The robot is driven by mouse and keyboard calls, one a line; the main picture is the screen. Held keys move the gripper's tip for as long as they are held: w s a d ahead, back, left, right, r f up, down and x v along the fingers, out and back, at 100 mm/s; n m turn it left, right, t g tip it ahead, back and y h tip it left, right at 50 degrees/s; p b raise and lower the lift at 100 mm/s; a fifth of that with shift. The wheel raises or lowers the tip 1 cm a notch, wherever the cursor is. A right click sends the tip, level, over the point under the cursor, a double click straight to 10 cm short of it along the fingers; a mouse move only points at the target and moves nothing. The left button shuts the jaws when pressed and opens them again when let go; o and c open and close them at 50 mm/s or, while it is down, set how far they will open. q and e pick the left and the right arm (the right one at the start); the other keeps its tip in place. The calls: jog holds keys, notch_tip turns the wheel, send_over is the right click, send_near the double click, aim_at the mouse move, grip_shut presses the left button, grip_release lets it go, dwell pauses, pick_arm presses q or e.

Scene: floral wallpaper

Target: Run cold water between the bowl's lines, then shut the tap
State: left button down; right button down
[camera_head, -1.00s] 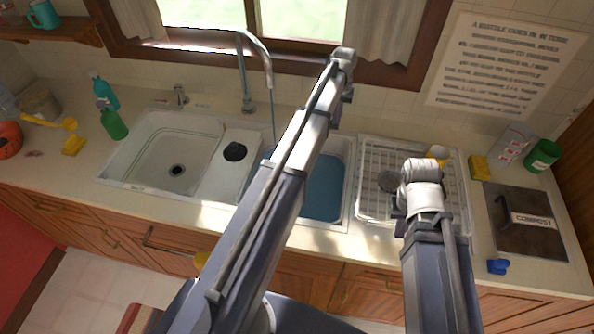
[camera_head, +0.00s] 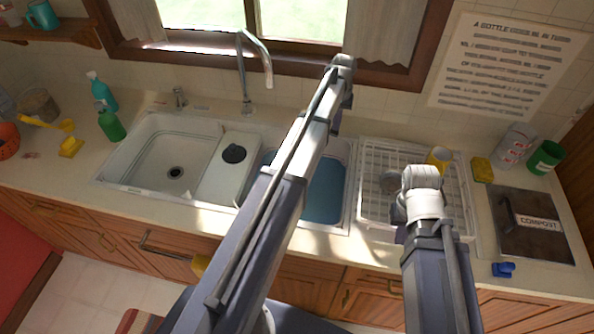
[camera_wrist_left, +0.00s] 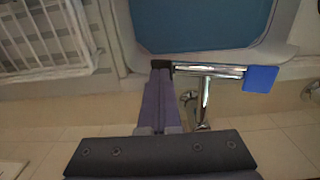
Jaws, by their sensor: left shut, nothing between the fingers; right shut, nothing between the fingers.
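A blue washing-up bowl (camera_head: 322,195) sits in the right sink and also fills the top of the left wrist view (camera_wrist_left: 200,28). Its lines cannot be made out. The tap spout (camera_head: 256,52) arches over the sinks with no visible stream below it. In the left wrist view a chrome tap bar (camera_wrist_left: 210,71) ends in a blue tab (camera_wrist_left: 261,79). My left gripper (camera_wrist_left: 161,68) is shut and empty beside the bar's left end; contact is unclear. My arm hides it in the head view. My right gripper (camera_head: 399,214), partly hidden, is shut over the drying rack.
A white wire drying rack (camera_head: 370,205) holding a yellow cup (camera_head: 438,158) stands right of the bowl. The left sink (camera_head: 150,165) looks empty. Green and teal bottles (camera_head: 110,122) stand at the left.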

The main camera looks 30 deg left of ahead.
pick_arm(q)
jog(key=shift+s+d, duration=0.1)
jog(key=shift+d, duration=0.15)
jog(key=shift+w+d, duration=0.25)
jog(key=shift+d, duration=0.4)
jog(key=shift+w+d, duration=0.2)
jog(key=shift+d, duration=0.4)
jog(key=shift+r, duration=0.1)
notch_tip(320, 180, up, 7)
jog(key=p, duration=0.7)
